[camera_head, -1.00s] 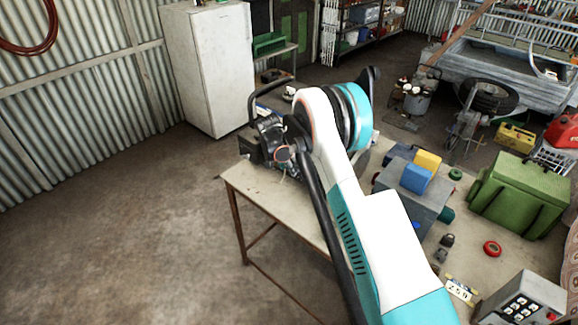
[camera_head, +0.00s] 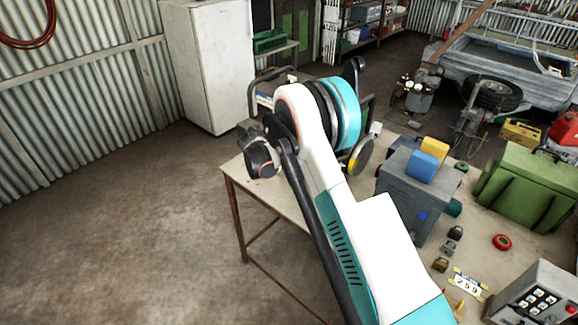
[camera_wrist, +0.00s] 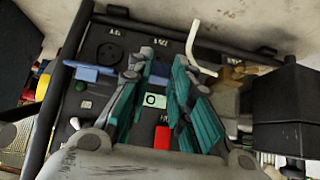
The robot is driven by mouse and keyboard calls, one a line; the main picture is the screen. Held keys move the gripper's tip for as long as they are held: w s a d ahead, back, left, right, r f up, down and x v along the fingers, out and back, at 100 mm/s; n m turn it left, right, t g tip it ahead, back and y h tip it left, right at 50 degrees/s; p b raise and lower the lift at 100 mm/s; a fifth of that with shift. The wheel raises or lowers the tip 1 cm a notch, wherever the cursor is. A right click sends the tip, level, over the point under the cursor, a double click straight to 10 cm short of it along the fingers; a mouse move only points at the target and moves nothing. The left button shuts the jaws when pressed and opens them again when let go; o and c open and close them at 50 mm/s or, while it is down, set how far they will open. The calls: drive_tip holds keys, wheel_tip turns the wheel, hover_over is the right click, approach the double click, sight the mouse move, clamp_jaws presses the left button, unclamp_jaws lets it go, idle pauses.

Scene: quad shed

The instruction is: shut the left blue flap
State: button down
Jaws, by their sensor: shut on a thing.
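In the wrist view a black panel (camera_wrist: 112,83) with small labels, a round socket and a red switch (camera_wrist: 161,138) lies under my gripper. A blue flap (camera_wrist: 93,73) is on its left part. A second blue piece (camera_wrist: 158,81) shows between my fingers; I cannot tell how far it is swung. My gripper (camera_wrist: 160,64), with teal fingers, is over the middle of the panel, its fingers on either side of this blue piece. Their contact is partly hidden. In the head view my arm hides the gripper and most of the black-framed machine (camera_head: 253,96).
A white bent rod (camera_wrist: 197,50) stands by the right finger. A black box (camera_wrist: 286,108) is at the right. On the table (camera_head: 232,172) are a grey box with yellow and blue blocks (camera_head: 408,188) and a green case (camera_head: 528,187). Floor at left is clear.

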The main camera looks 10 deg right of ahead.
wheel_tip(320, 180, down, 6)
drive_tip(key=t+h+b, duration=0.2)
drive_tip(key=h+b, duration=0.1)
drive_tip(key=b, duration=0.3)
drive_tip(key=t+h+b, duration=0.3)
drive_tip(key=b, duration=0.4)
drive_tip(key=shift+f+h, duration=0.2)
drive_tip(key=shift+h, duration=0.2)
drive_tip(key=shift+w+d+f+t+h+b, duration=0.25)
drive_tip(key=shift+h+b, duration=0.25)
drive_tip(key=shift+b, duration=0.6)
drive_tip(key=shift+r, duration=0.1)
drive_tip(key=c, duration=1.4)
unclamp_jaws()
drive_tip(key=shift+c, duration=0.2)
